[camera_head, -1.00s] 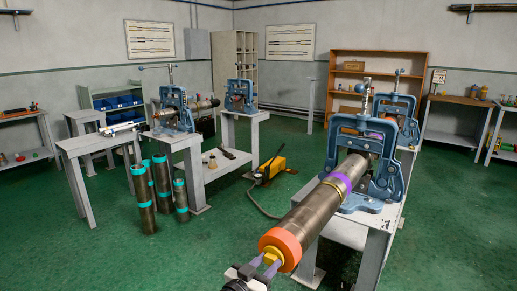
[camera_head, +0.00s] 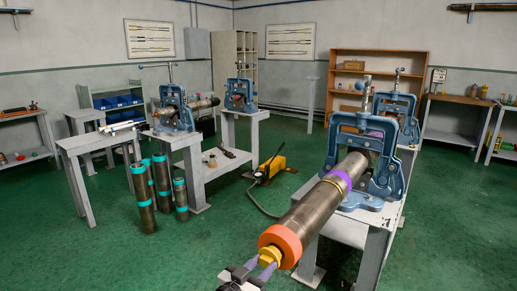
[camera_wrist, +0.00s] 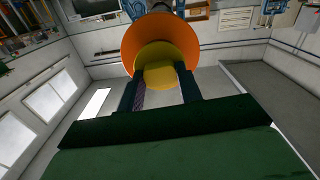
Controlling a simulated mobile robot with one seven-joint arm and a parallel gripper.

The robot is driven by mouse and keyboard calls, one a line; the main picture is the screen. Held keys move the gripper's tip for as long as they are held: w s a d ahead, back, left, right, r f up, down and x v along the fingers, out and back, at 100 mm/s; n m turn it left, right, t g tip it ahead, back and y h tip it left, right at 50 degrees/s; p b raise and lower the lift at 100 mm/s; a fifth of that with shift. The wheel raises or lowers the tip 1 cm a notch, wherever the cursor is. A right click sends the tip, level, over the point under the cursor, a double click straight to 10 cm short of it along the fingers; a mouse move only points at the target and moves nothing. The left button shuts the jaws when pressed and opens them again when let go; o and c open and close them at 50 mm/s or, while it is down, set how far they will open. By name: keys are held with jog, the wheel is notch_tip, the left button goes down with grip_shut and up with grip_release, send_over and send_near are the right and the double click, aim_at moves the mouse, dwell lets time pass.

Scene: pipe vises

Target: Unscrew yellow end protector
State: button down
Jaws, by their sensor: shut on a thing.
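The yellow end protector (camera_head: 269,256) sits in the near end of a dark metal pipe (camera_head: 315,208), inside an orange ring (camera_head: 284,243). The pipe is clamped in a blue vise (camera_head: 383,150) on a light grey table at the right. My gripper (camera_head: 256,270) is at the pipe's near end, with its fingers shut on the protector's yellow knob. In the wrist view, the fingers (camera_wrist: 160,92) stand on either side of the yellow knob (camera_wrist: 160,75), with the orange ring (camera_wrist: 135,45) behind it. The thread is hidden.
A second vise (camera_head: 174,112) with a pipe stands on a table at the left. Several upright pipes with teal bands (camera_head: 144,205) stand on the floor. A yellow pump (camera_head: 269,167) with a hose lies mid-floor. The green floor (camera_head: 100,260) at front left is clear.

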jog(key=shift+b+v, duration=0.4)
jog(key=shift+v, duration=0.95)
